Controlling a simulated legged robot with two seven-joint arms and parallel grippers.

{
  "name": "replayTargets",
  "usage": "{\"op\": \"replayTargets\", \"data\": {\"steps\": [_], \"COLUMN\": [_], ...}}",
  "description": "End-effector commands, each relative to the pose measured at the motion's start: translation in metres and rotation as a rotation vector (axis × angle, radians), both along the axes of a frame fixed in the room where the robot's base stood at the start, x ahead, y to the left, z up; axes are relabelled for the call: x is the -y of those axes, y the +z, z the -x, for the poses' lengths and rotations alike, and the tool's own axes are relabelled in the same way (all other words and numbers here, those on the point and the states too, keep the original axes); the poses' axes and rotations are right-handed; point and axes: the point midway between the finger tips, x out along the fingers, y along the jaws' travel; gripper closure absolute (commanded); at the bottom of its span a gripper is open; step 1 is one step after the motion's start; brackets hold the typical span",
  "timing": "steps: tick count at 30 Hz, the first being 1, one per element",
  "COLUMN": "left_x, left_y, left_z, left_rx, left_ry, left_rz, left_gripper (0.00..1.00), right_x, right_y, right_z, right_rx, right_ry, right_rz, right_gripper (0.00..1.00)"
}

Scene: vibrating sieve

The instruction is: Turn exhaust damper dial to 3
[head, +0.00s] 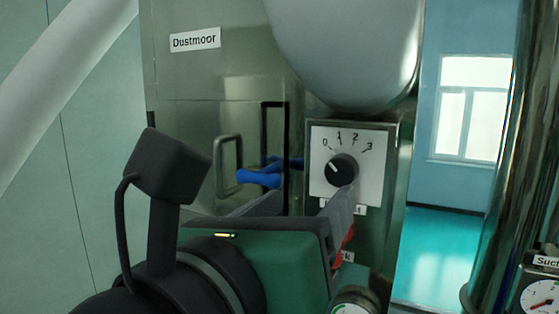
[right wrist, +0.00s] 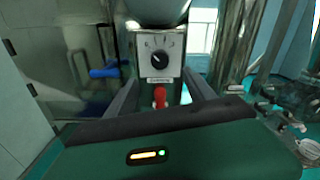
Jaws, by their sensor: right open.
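The damper dial is a round black knob (head: 342,170) on a white plate (head: 318,143) marked 0, 1, 2 and 3. Its white pointer line slants to the upper left, toward the 0. The knob (right wrist: 159,60) also shows in the right wrist view, near the top middle. My right gripper (head: 316,198) is open and empty, its two fingers apart. In the head view one fingertip overlaps the plate just below the knob; contact cannot be told. In the right wrist view the fingers of my right gripper (right wrist: 160,85) point forward, below the knob on either side. My left gripper is not in view.
A blue lever handle (head: 258,178) sticks out left of the dial, close to my right gripper. A red part (right wrist: 159,97) is below the dial. A large grey rounded duct (head: 350,50) hangs above. A gauge (head: 541,296) is at the lower right. Open floor (head: 440,255) lies to the right.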

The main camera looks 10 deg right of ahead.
Motion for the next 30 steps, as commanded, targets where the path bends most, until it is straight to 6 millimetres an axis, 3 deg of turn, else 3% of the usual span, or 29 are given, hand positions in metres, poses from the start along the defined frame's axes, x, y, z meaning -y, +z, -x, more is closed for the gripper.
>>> {"op": "replayTargets", "data": {"steps": [5,12,18,24,30], "left_x": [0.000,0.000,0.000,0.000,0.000], "left_y": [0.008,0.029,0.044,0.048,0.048], "left_z": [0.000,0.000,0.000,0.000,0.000], "left_rx": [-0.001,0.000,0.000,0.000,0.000], "left_ry": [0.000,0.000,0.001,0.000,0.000], "left_rz": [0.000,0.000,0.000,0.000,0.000], "left_gripper": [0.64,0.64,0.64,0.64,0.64], "right_x": [0.009,0.039,0.068,0.083,0.081], "right_y": [0.000,0.000,-0.002,-0.005,-0.006], "right_z": [-0.030,-0.088,-0.124,-0.139,-0.139], "right_rx": [-0.003,-0.008,-0.007,-0.006,-0.005], "right_ry": [-0.001,0.000,0.002,0.003,0.005], "right_rz": [0.009,0.013,0.007,0.003,0.004], "right_gripper": [0.37,0.37,0.37,0.37,0.37]}}
